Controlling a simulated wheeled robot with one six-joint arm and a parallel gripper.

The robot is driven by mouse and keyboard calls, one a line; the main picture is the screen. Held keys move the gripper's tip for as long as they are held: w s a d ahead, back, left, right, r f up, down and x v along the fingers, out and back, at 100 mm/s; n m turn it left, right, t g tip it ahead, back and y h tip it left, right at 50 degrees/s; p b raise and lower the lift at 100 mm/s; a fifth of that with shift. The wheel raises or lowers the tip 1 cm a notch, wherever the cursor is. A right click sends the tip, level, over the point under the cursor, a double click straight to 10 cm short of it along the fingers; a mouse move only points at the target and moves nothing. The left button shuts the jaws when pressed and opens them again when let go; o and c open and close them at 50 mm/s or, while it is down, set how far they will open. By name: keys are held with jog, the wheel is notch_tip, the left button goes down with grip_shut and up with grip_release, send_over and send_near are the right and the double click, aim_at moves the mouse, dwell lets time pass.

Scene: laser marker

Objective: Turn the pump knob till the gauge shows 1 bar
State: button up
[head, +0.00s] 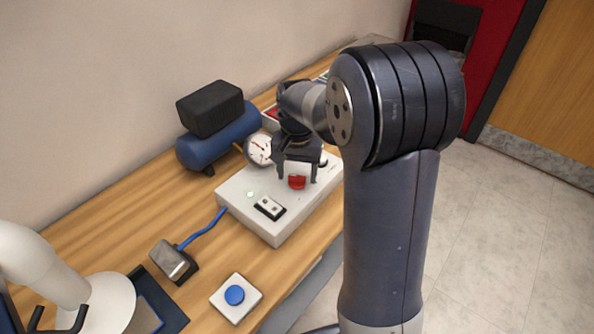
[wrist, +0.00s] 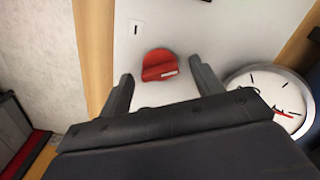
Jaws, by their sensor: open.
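The red pump knob (head: 297,182) stands on top of the white control box (head: 268,222). In the wrist view the knob (wrist: 160,66) lies ahead of and between the two fingers, with a pale mark on its front. My gripper (head: 297,178) is open above the knob, pointing down at it; in the wrist view the open fingers (wrist: 160,85) show clear gaps on both sides of the knob. The round white gauge (head: 259,148) stands behind the box, and also shows in the wrist view (wrist: 270,95) with a red needle. Its numbers are too small to read.
A blue compressor (head: 222,142) with a black top stands by the wall. A rocker switch (head: 270,207) sits on the box. A metal pedal-like piece (head: 174,262) with a blue cable and a blue button on a white base (head: 235,296) lie on the wooden table in front.

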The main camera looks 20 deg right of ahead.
aim_at(297, 176)
notch_tip(297, 176, up, 11)
dwell(0.5)
jog(key=shift+f, duration=0.2)
notch_tip(297, 176, down, 11)
jog(key=shift+r, duration=0.1)
jog(key=shift+r+n, duration=0.1)
jog(key=shift+n, duration=0.2)
dwell(0.6)
